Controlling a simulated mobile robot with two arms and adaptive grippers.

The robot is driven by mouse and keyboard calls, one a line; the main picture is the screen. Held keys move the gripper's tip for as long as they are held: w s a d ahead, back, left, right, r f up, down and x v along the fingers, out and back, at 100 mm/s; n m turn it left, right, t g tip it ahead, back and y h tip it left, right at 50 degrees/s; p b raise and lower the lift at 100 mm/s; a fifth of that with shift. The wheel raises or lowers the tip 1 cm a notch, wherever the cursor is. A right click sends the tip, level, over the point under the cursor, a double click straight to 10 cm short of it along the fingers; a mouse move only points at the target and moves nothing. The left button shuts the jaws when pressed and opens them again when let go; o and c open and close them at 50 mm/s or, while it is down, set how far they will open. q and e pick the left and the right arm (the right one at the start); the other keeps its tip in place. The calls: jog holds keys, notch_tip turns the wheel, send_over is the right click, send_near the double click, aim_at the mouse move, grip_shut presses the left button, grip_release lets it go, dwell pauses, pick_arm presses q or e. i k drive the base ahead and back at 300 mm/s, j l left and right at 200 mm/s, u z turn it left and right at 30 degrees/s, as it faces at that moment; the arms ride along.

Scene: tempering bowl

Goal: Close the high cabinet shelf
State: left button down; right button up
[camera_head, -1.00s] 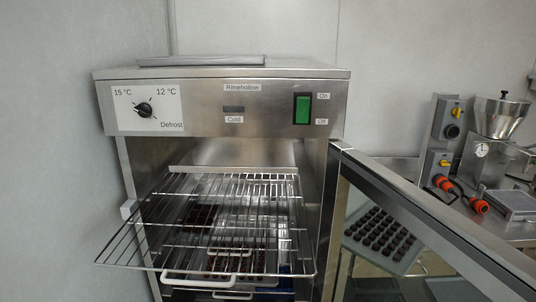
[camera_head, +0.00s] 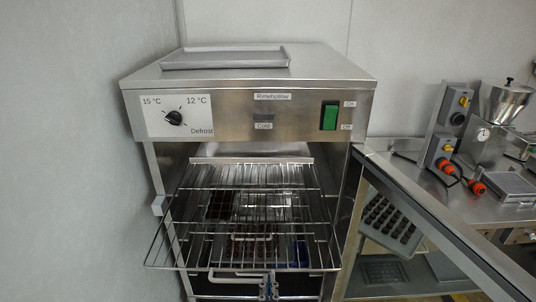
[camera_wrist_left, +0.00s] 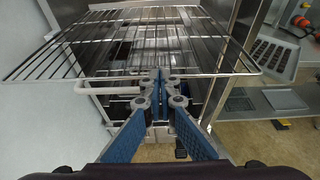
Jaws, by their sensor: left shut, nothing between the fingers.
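The high shelf is a wire rack (camera_head: 247,227) pulled out of the top of the open steel cabinet (camera_head: 240,110). Its front part sticks out past the cabinet front. In the left wrist view the rack (camera_wrist_left: 110,45) spans the upper half, with its front bar crossing just above my fingertips. My left gripper (camera_wrist_left: 160,84) is shut and empty, close to the middle of that front bar; I cannot tell if it touches. In the head view only the tips of my left gripper (camera_head: 268,288) show at the bottom edge, by the rack's front. My right gripper is not in view.
Below the rack are trays with dark chocolates and a white handle (camera_head: 238,279), also in the left wrist view (camera_wrist_left: 110,89). The glass cabinet door (camera_head: 430,220) stands open at the right. A counter with machines (camera_head: 480,140) lies beyond it. A flat tray (camera_head: 225,58) lies on top.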

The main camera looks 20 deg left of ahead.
aim_at(199, 160)
jog(key=i+j, duration=0.2)
jog(key=i, duration=0.25)
jog(key=i+j, duration=0.2)
jog(key=i, duration=0.25)
jog(key=i+j, duration=0.2)
jog(key=i, duration=0.25)
